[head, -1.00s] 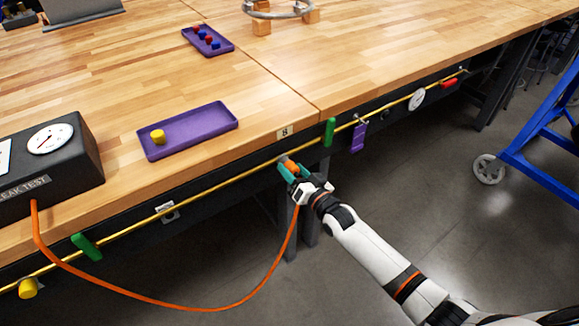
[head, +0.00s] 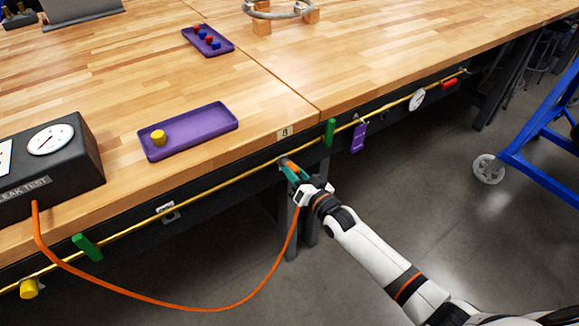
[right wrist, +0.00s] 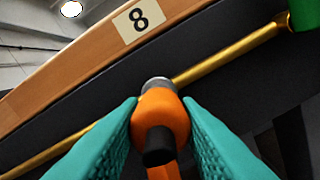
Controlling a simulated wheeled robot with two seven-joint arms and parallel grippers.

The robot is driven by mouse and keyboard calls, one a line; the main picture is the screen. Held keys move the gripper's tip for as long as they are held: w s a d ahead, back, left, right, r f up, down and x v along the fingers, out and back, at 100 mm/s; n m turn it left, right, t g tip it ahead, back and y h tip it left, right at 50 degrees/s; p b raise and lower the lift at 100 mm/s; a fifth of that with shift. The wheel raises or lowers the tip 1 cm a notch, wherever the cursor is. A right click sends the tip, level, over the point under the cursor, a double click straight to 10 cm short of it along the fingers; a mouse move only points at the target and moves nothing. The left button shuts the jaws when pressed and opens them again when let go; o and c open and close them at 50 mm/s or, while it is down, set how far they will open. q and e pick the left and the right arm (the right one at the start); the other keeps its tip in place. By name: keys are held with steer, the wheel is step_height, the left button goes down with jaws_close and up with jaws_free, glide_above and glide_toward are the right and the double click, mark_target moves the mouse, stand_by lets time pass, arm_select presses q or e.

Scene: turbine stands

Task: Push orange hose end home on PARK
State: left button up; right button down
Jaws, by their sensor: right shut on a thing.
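The orange hose end (right wrist: 160,108) shows in the right wrist view with a dark rear part. Just beyond it is a grey metal fitting (right wrist: 157,84) by the yellow pipe. The two line up closely, but I cannot tell how deep the hose end is seated. My right gripper (head: 291,168) is shut on the hose end, with a teal finger on each side (right wrist: 160,120). The orange hose (head: 215,309) hangs in a loop from the gripper to the dark leak test box (head: 80,168). No PARK lettering is readable. My left gripper is out of view.
A number plate (right wrist: 138,19) reading 8 is on the bench edge above. Green handles (head: 330,132) and a purple tag (head: 359,137) hang along the yellow pipe (head: 225,184). A purple tray (head: 215,118) lies on the bench. The floor right of the arm is clear up to a blue cart (head: 545,150).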

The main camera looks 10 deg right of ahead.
steer(key=shift+s+d+r, duration=0.1)
steer(key=shift+s+d, duration=0.05)
steer(key=shift+s, duration=0.25)
steer(key=shift+s, duration=0.1)
steer(key=p+v, duration=0.2)
steer(key=v, duration=0.1)
stand_by(0.5)
